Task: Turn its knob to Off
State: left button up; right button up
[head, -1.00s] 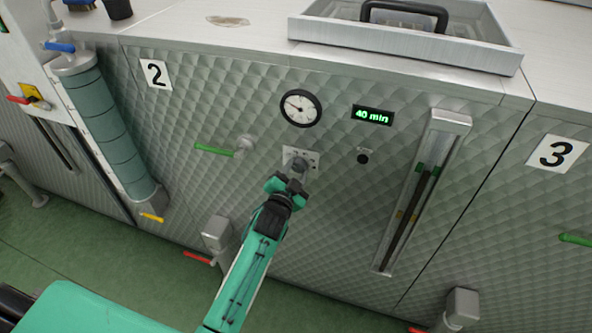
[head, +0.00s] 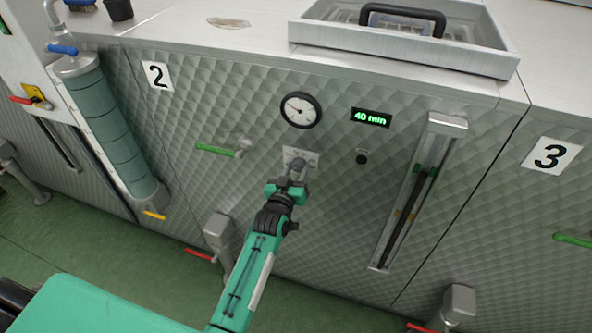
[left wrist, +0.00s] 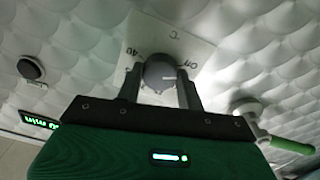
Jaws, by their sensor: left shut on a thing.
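The grey round knob (left wrist: 158,74) sits on a pale plate (left wrist: 190,38) on the quilted metal front of unit 2. In the left wrist view the plate shows upside down, with "40", "°C" and "Off" printed around the knob. A light mark on the knob points right in that view, towards the side where "Off" is printed. My left gripper (left wrist: 160,90) is shut on the knob, one finger on each side. In the head view my left gripper (head: 292,180) covers the lower part of the plate (head: 300,155). My right gripper is not in view.
Above the plate are a round dial (head: 300,110) and a green "40 min" display (head: 371,118). A small black button (head: 361,157) is to the right. A green-handled valve (head: 218,151) stands out close on the left. A sight-glass column (head: 415,195) is further right.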

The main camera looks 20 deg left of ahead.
pick_arm(q)
jog(key=shift+f+n, duration=0.1)
jog(key=shift+n, duration=0.4)
jog(key=o, duration=1)
jog(key=shift+s, duration=0.1)
jog(key=shift+s+a+b, duration=0.15)
jog(key=shift+s+b, duration=0.6)
jog(key=shift+s, duration=2.7)
jog(key=shift+s+a+b, duration=0.1)
jog(key=shift+s+b, duration=0.65)
jog(key=shift+s, duration=2.65)
